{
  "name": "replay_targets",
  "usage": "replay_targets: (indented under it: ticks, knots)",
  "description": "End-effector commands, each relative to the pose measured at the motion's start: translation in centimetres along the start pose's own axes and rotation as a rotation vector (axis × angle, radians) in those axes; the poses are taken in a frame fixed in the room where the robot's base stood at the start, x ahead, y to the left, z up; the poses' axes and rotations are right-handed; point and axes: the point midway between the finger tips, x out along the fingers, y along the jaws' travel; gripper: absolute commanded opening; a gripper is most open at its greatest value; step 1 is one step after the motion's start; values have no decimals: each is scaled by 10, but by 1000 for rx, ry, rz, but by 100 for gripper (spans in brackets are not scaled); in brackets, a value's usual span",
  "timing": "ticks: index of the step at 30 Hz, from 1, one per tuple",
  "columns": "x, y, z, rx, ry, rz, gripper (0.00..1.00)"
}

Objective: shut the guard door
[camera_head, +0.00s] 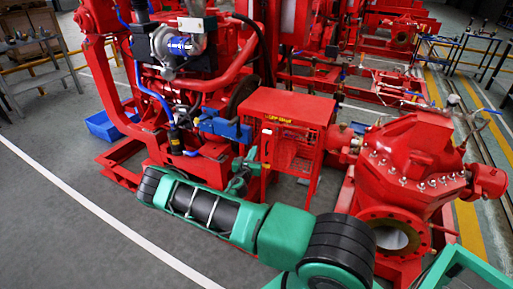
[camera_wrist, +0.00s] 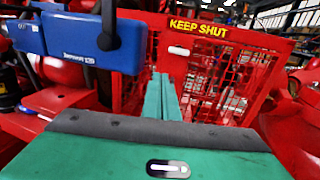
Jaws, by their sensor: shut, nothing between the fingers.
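The red guard door (camera_wrist: 228,85) is a mesh panel with a yellow "KEEP SHUT" label and a small pale slot in its top band. In the head view the guard door (camera_head: 292,148) is on the front of a red box-shaped guard (camera_head: 290,104) in the middle. How far it stands open cannot be told. My gripper (camera_wrist: 164,80) is shut and empty, its two green fingers side by side in front of the mesh. In the head view my gripper (camera_head: 249,160) is at the left part of the guard front. Whether the fingertips touch the mesh cannot be told.
A blue box-like unit (camera_wrist: 92,40) is close at the left in the wrist view. A red engine (camera_head: 180,80) stands left of the guard, and a red pump (camera_head: 415,160) with an open flange stands right. Clear grey floor (camera_head: 70,220) lies at the front left.

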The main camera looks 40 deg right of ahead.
Motion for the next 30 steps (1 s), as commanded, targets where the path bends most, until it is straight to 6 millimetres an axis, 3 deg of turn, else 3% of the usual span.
replay_targets:
  ticks: [3, 7, 12, 16, 22, 30]
  knots:
    - [-11, 0, 0, 0, 1, -1, 0]
    - [-15, -7, -9, -2, 0, 4, 28]
    - [-12, -35, -54, -3, -3, 49, 28]
    - [-14, -48, -77, 4, -1, 79, 28]
    - [0, -48, -81, 8, -3, 88, 28]
    - [47, -46, -80, 10, -3, 86, 28]
